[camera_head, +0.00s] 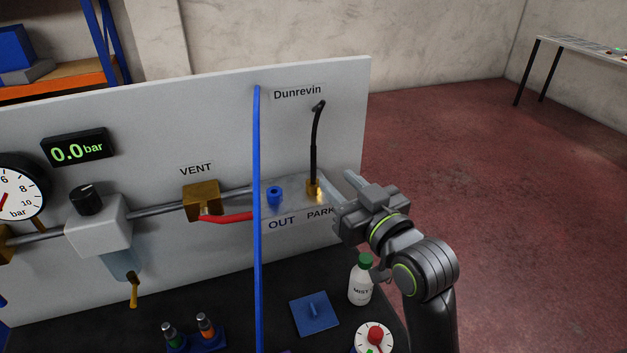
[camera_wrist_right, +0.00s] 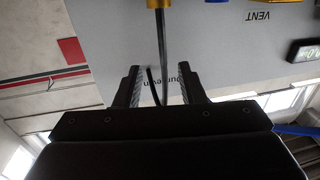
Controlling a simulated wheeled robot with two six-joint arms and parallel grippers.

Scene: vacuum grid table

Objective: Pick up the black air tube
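The black air tube (camera_head: 315,140) stands upright in front of the grey panel, its lower end in the brass PARK fitting (camera_head: 313,188) and its upper end bent over below the "Dunrevin" label. My right gripper (camera_head: 336,178) is open, just right of the tube's lower part in the head view. In the right wrist view the black air tube (camera_wrist_right: 162,50) passes between the two spread fingers (camera_wrist_right: 161,78), with a gap on each side. Its far part is partly hidden by the gripper body. My left gripper is not in view.
A long blue tube (camera_head: 257,220) hangs left of the fittings. The blue OUT port (camera_head: 274,194) is beside PARK.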

